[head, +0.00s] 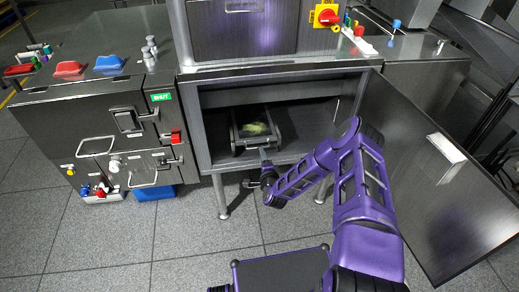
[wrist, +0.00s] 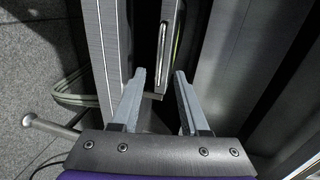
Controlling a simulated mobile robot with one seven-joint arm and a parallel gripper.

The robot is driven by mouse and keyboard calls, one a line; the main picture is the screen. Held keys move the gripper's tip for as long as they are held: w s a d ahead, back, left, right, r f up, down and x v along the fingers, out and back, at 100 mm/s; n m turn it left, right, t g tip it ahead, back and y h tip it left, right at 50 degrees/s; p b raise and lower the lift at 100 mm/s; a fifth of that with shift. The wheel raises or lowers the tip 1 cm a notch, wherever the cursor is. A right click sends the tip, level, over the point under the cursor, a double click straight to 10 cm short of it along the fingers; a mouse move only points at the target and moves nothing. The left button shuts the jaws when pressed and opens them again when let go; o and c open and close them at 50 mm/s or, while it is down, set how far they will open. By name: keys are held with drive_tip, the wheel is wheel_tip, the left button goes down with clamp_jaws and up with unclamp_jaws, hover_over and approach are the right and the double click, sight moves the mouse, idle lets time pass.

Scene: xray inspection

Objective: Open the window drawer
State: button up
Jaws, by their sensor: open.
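A small dark drawer-like unit (head: 238,143) with a pale greenish patch on top sits inside the open cabinet; I take it to be the window drawer. My gripper (head: 263,153) is in front of the unit, at its near side. In the wrist view my gripper (wrist: 160,73) is open, its two grey fingers apart with nothing between them. A slim metal bar, perhaps a handle (wrist: 164,42), stands on a dark front just beyond the fingertips. I cannot tell if a finger touches anything.
The cabinet door (head: 420,190) hangs wide open at the right of my arm, with a pale handle (head: 447,148). A left cabinet (head: 80,125) carries latches, handles and red and blue trays. Metal legs stand below the compartment. The floor in front is mostly clear.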

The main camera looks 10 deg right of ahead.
drive_tip(key=b+x, duration=0.1)
drive_tip(key=x, duration=0.6)
clamp_jaws()
drive_tip(key=shift+w, duration=0.1)
idle(1.2)
